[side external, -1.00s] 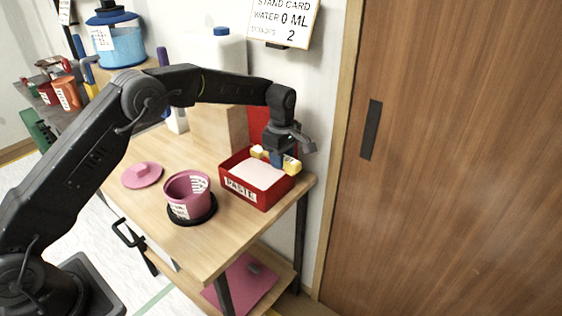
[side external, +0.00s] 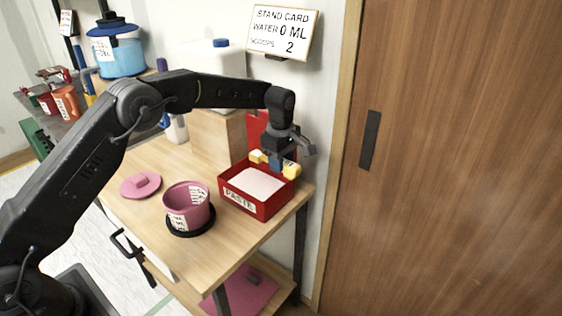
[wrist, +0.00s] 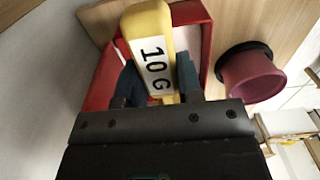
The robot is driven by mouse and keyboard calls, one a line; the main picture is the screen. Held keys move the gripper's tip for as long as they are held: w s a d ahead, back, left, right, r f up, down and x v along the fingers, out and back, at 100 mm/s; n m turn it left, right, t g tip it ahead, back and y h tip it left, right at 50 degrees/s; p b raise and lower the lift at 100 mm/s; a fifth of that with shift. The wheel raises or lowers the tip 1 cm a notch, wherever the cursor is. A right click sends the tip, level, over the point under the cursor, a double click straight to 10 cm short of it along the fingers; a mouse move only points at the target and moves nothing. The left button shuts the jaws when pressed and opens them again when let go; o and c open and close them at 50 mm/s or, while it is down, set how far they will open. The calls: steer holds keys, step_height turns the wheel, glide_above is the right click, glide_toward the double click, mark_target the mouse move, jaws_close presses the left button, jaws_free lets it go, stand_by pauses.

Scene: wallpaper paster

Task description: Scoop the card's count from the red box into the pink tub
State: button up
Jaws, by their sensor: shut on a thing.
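My gripper (side external: 277,160) is shut on a yellow scoop (side external: 291,171) above the back of the red box. In the wrist view the yellow scoop (wrist: 150,50) shows a "10 G" label between the fingers; its bowl end is out of sight. The red box (side external: 262,208), labelled "PASTE", holds white powder (side external: 257,183). The pink tub (side external: 187,205) stands open on a black ring (side external: 190,229) to the left of the box; it also shows in the wrist view (wrist: 252,80). The card (side external: 283,32) on the wall reads "STAND CARD, WATER 0 ML, SCOOPS 2".
A pink lid (side external: 140,186) lies on the table left of the tub. A wooden box (side external: 217,135) and a white container (side external: 213,60) stand behind. The front of the table (side external: 215,254) is clear. A wooden door (side external: 460,160) is at right.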

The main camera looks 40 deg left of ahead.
stand_by(0.5)
steer(key=s+a+r+m, duration=0.2)
steer(key=s+a+m, duration=0.6)
steer(key=s+a, duration=0.4)
steer(key=s+a+f+m+t+y, duration=0.1)
steer(key=s+m+t+y, duration=0.1)
steer(key=s+m+y, duration=0.5)
steer(key=s+a+f+m+t+y, duration=0.1)
steer(key=s+a+m+t+y, duration=0.1)
steer(key=s+m+y, duration=0.5)
steer(key=m+y, duration=0.6)
steer(key=y, duration=0.1)
steer(key=shift+a+f+m, duration=0.15)
steer(key=shift+m, duration=0.15)
